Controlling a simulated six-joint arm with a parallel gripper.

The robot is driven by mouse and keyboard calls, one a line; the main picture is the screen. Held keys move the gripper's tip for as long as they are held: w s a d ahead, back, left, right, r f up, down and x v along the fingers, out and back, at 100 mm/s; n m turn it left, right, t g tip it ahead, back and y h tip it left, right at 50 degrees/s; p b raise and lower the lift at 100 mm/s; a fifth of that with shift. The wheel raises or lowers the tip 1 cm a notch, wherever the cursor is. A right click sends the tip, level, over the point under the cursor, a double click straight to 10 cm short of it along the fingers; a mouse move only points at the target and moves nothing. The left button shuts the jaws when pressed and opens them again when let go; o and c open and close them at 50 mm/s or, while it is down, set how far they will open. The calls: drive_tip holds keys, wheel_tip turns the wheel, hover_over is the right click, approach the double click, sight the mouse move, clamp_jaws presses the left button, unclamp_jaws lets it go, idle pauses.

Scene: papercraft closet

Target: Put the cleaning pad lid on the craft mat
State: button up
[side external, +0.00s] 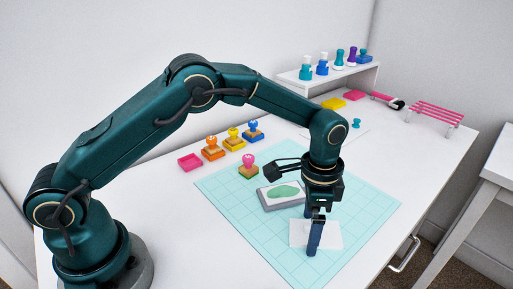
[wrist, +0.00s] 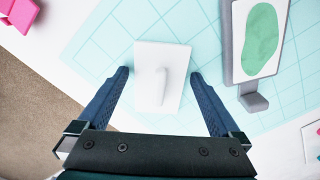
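The cleaning pad lid (wrist: 172,57) is a white rectangular plate with a small raised white handle. It appears to lie flat on the light-teal gridded craft mat (wrist: 110,40); in the side view the lid (side external: 331,236) is near the mat's front right part (side external: 240,205). My gripper (wrist: 159,76) is open, with one blue finger on each side of the lid and visible gaps between. In the side view my gripper (side external: 314,238) points down over the lid and hides part of it. The grey cleaning pad case (side external: 290,204) with a green pad sits beside it on the mat.
A pink stamp (side external: 248,168) stands on the mat near its back left edge. Several other stamps (side external: 233,140) and a pink pad (side external: 190,162) stand behind the mat. A white shelf (side external: 320,78) with bottles is at the back. The mat's front left is clear.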

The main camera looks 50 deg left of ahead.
drive_tip(key=shift+r, duration=0.15)
drive_tip(key=s+a+r+n+t, duration=0.1)
drive_tip(key=s+a+r, duration=0.1)
drive_tip(key=r, duration=0.7)
drive_tip(key=s+a+r+n, duration=0.1)
drive_tip(key=a+r, duration=0.1)
drive_tip(key=r, duration=0.6)
drive_tip(key=s+a+f+n+t, duration=0.1)
drive_tip(key=s+a+n+t, duration=0.1)
drive_tip(key=s, duration=0.5)
drive_tip(key=s+a+f+n+t, duration=0.1)
drive_tip(key=s+a+n+t, duration=0.1)
drive_tip(key=s+a+n, duration=0.3)
drive_tip(key=s, duration=0.3)
drive_tip(key=shift+s+t, duration=0.2)
drive_tip(key=shift+t, duration=0.1)
